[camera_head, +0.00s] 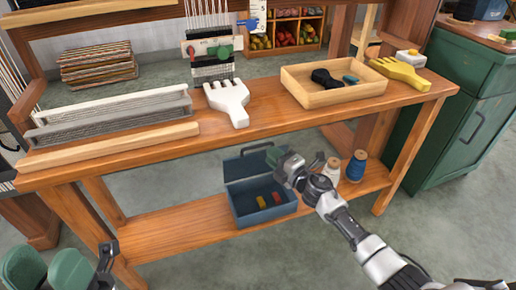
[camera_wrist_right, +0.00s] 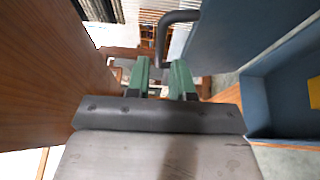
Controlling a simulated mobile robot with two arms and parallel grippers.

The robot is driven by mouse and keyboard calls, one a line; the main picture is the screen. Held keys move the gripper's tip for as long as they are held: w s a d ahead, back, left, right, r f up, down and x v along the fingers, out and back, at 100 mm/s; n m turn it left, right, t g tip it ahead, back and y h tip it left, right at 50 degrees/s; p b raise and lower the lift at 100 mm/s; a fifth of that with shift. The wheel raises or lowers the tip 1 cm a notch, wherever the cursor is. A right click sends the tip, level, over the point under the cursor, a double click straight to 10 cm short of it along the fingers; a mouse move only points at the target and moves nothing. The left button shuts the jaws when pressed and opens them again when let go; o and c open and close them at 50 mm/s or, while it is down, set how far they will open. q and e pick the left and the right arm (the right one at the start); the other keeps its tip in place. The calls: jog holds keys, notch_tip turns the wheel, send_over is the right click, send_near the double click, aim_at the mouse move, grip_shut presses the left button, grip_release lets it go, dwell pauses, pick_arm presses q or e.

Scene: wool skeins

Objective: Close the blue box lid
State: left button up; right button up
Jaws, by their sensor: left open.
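The blue box (camera_head: 246,211) stands on the bench's lower shelf. Its lid (camera_head: 241,167) stands raised at the back, with a dark handle (camera_head: 253,147) at its top edge. A small red piece and a yellow piece lie inside. My right gripper (camera_head: 278,158) is beside the lid's right end. In the right wrist view the lid (camera_wrist_right: 228,35) and its handle (camera_wrist_right: 162,35) are beyond my right gripper's green fingers (camera_wrist_right: 160,75), which are apart with nothing between them. Whether they touch the lid is unclear. My left gripper (camera_head: 47,268) is open and empty at the lower left.
Two spools, one white (camera_head: 332,171) and one blue (camera_head: 356,166), stand on the shelf right of my right gripper. The bench top (camera_head: 260,124) above carries a wooden tray (camera_head: 335,97) and combs. A green cabinet (camera_head: 455,130) is at right. The shelf left of the box is clear.

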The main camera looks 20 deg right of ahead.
aim_at(259, 146)
jog(key=b+x, duration=0.1)
jog(key=x, duration=0.5)
jog(key=shift+w+a+b, duration=0.1)
jog(key=shift+w+b, duration=0.15)
jog(key=shift+b, duration=0.15)
grip_shut()
